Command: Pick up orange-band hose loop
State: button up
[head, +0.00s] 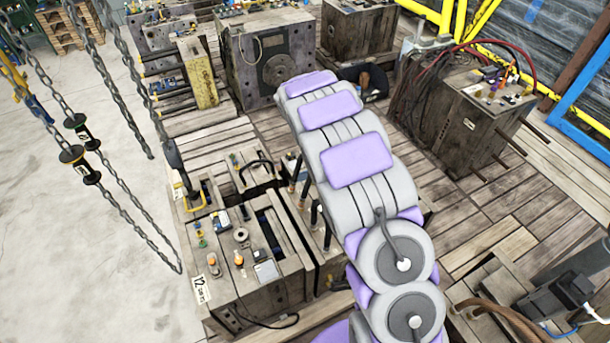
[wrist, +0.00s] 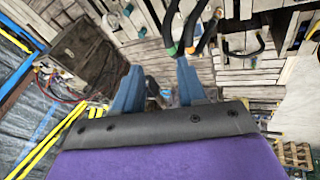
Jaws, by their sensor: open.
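In the wrist view my gripper (wrist: 159,66) is open, its two blue fingers apart with nothing seen held between them. A dark hose loop with an orange band (wrist: 190,50) near its end shows just beyond the right fingertip, apart from it as far as I can tell. A similar grey hose with a green band (wrist: 171,50) is close beside it on the left. In the head view my arm hides the gripper, and I cannot pick out the orange band there.
A black hose loop (wrist: 243,48) lies to the right in the wrist view. Chains (head: 110,90) hang at the left. A box with red hoses (head: 465,120) stands right; planked floor is between.

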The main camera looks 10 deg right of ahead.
jog(key=w+a+f+t, duration=0.1)
jog(key=w+a+f, duration=0.3)
jog(key=w+f, duration=0.3)
jog(key=shift+n+y, duration=0.3)
jog(key=shift+y, duration=0.1)
jog(key=shift+s+f+b+x, duration=0.1)
jog(key=shift+s+b+x, duration=0.15)
jog(key=shift+x, duration=2.7)
jog(key=shift+s+f+b+x, duration=0.1)
jog(key=shift+s+b+x, duration=0.1)
jog(key=shift+x, duration=2.7)
jog(key=shift+s+f+b+x, duration=0.1)
jog(key=shift+s+b+x, duration=0.15)
jog(key=shift+x, duration=2.7)
jog(key=shift+r, duration=0.1)
grip_shut()
